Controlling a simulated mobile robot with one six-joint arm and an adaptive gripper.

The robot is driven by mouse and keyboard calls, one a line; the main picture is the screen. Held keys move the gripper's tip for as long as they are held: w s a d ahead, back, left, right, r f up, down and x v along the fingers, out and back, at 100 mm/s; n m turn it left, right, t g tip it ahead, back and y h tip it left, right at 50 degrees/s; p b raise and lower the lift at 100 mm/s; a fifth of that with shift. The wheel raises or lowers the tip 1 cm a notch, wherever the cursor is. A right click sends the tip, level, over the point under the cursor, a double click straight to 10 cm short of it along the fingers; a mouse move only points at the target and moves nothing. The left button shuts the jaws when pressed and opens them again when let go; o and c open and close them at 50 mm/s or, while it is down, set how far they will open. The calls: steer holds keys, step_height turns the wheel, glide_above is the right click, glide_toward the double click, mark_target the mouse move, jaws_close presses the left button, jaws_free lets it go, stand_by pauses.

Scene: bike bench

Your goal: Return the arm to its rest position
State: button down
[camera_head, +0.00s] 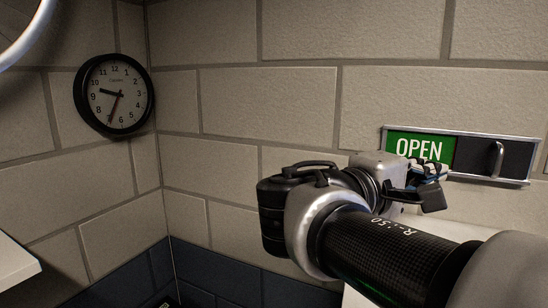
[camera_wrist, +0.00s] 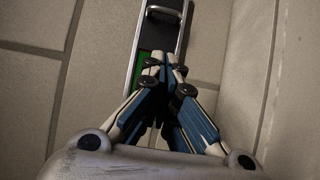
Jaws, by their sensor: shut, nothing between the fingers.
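My gripper (camera_head: 432,177) is raised in front of the brick wall, just below and in front of a sliding sign with a green OPEN panel (camera_head: 419,147). In the wrist view my gripper (camera_wrist: 165,58) has its blue and grey fingers brought together, with nothing visible between them. The sign's metal frame (camera_wrist: 134,62) runs behind the fingers there, and part of the green panel is hidden. My arm reaches in from the lower right in the head view. I cannot tell whether the fingertips touch the sign.
A dark sliding cover with a metal handle (camera_head: 497,159) fills the sign's right part. A round black clock (camera_head: 114,94) hangs on the left wall. A white surface edge (camera_head: 14,264) shows at lower left, and part of a wheel rim (camera_head: 22,34) at upper left.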

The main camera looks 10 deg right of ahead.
steer(key=s+a+f+m+g+y+b, duration=0.1)
steer(key=s+f+y+b, duration=0.3)
steer(key=f, duration=0.8)
steer(key=s+f+g+y+b, duration=0.2)
steer(key=s+f+y, duration=0.3)
steer(key=f, duration=0.7)
steer(key=s+a+f+m+y+b, duration=0.1)
steer(key=s+a+f+y+b, duration=0.1)
steer(key=a+f, duration=0.5)
steer(key=s+a+f+m+y+b, duration=0.2)
steer(key=s+a+f+y, duration=0.3)
steer(key=a+f, duration=0.2)
step_height(320, 180, down, 2)
steer(key=shift+a+f+t+y, duration=0.25)
steer(key=shift+t+y, duration=0.05)
steer(key=shift+t, duration=0.1)
steer(key=shift+s+a, duration=0.1)
